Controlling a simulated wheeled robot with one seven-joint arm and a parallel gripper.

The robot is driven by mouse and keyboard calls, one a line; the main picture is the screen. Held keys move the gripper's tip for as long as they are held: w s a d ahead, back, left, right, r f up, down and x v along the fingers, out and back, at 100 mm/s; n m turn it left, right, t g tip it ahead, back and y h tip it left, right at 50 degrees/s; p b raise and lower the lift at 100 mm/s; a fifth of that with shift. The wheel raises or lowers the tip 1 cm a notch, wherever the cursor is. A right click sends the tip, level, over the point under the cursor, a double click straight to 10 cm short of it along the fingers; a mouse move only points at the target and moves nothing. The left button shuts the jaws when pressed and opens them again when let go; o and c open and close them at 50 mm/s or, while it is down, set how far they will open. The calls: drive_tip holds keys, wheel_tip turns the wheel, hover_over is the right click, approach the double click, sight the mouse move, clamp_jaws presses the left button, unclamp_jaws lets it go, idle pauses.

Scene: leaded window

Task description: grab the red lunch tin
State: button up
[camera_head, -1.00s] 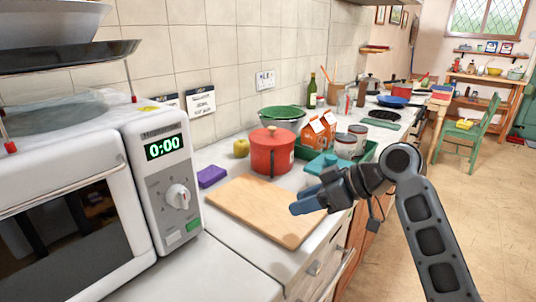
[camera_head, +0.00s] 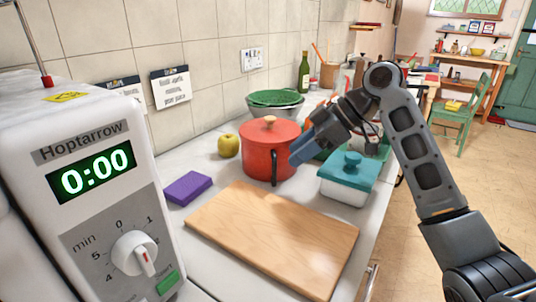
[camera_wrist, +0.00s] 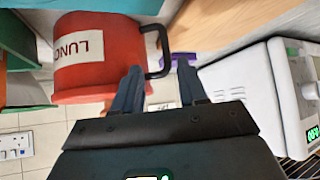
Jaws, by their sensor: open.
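The red lunch tin (camera_head: 268,150) is a round red pot with a lid and wooden knob, upright on the counter. A black loop handle sticks out on its near side. In the wrist view the tin (camera_wrist: 98,60) shows a white label reading "LUNC". My gripper (camera_head: 298,152) is open and empty, just right of the tin at about body height. In the wrist view the handle loop appears between the fingertips of my gripper (camera_wrist: 158,70). I cannot tell whether the handle is really between the fingers or still beyond them.
A wooden board (camera_head: 270,240) lies in front. A yellow apple (camera_head: 228,145), purple sponge (camera_head: 188,188) and green colander (camera_head: 275,98) are near the tin. A white microwave (camera_head: 90,190) stands at left.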

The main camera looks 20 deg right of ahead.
sight(271, 153)
drive_tip(key=shift+s+p+x, duration=0.2)
drive_tip(key=shift+x, duration=1.3)
drive_tip(key=shift+s+p+x, duration=0.15)
drive_tip(key=shift+s+x, duration=0.05)
drive_tip(key=shift+x, duration=1.3)
drive_tip(key=shift+f, duration=0.1)
clamp_jaws()
